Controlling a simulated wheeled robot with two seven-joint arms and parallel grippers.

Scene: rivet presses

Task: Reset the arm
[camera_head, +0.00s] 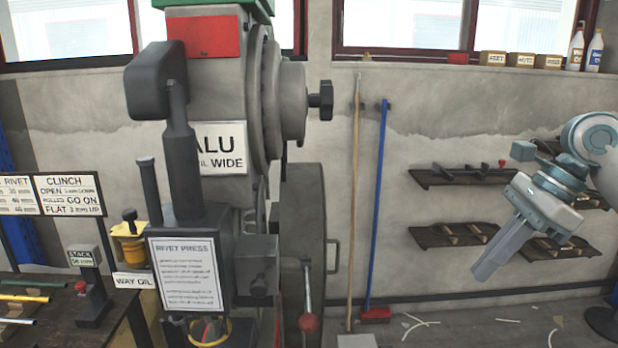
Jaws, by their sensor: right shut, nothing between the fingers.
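My right gripper (490,262) hangs at the right of the head view, its fingers pointing down and to the left. It is shut with nothing between the fingers. It is in open air, clear of the rivet press (205,180), and overlaps the wall shelves in the picture. My right arm comes in from the right edge. My left gripper is not in view. The large grey press stands left of centre, with a "RIVET PRESS" sheet (186,274) on its front and an "ALU" sign behind its lever.
A dark bench (55,325) with coloured rods and a small "STACK" device (90,290) is at the lower left. A wooden pole (354,200) and a blue broom (376,210) lean on the back wall. Wall shelves (465,178) hang at the right. Offcuts lie on the floor.

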